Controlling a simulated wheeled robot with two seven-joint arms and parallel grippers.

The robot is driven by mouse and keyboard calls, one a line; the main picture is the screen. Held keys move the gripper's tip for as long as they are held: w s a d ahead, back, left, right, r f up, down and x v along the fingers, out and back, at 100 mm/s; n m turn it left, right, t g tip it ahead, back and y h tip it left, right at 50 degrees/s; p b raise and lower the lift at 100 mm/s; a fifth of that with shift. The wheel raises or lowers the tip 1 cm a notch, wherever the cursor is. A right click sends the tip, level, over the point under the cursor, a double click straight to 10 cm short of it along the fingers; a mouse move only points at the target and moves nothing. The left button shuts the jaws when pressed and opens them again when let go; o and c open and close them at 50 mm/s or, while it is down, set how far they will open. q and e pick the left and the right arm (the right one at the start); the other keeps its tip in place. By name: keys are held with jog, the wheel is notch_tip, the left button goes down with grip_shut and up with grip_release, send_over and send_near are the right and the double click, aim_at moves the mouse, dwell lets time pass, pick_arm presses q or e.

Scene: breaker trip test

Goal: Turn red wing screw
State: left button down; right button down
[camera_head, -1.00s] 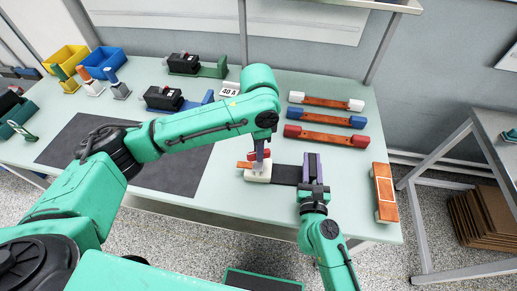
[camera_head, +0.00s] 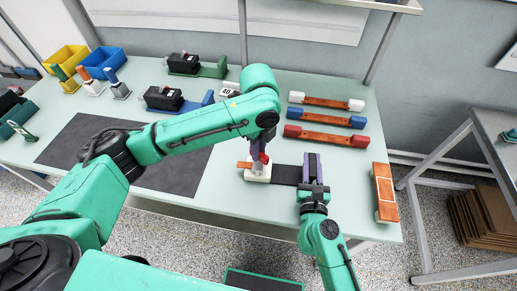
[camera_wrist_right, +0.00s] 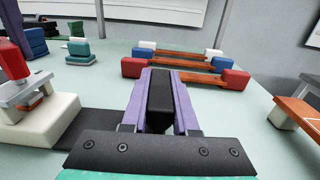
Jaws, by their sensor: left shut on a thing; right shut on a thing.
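The red wing screw (camera_head: 264,158) stands on a white block (camera_head: 258,175) near the table's front edge. It also shows at the left edge of the right wrist view (camera_wrist_right: 12,62). My left gripper (camera_head: 261,151) reaches down over the block from above and is shut on the wing screw, hiding part of it. My right gripper (camera_head: 313,170), with purple fingers, is shut on a black piece (camera_wrist_right: 160,92) to the right of the block. A dark strip (camera_head: 286,174) lies between the white block and my right gripper.
Behind stand three copper bars with white, blue (camera_head: 325,118) and red (camera_head: 318,137) ends. Another copper-topped bar (camera_head: 384,190) lies at the right edge. Black breakers (camera_head: 163,99) stand at the back. A dark mat (camera_head: 190,165) lies under my left arm.

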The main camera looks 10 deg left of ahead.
pick_arm(q)
jog(key=m, duration=0.5)
pick_arm(e)
jog(key=shift+f, duration=0.1)
pick_arm(q)
jog(key=m, duration=0.6)
dwell(0.3)
jog(key=c, duration=0.8)
grip_release()
notch_tip(320, 180, up, 12)
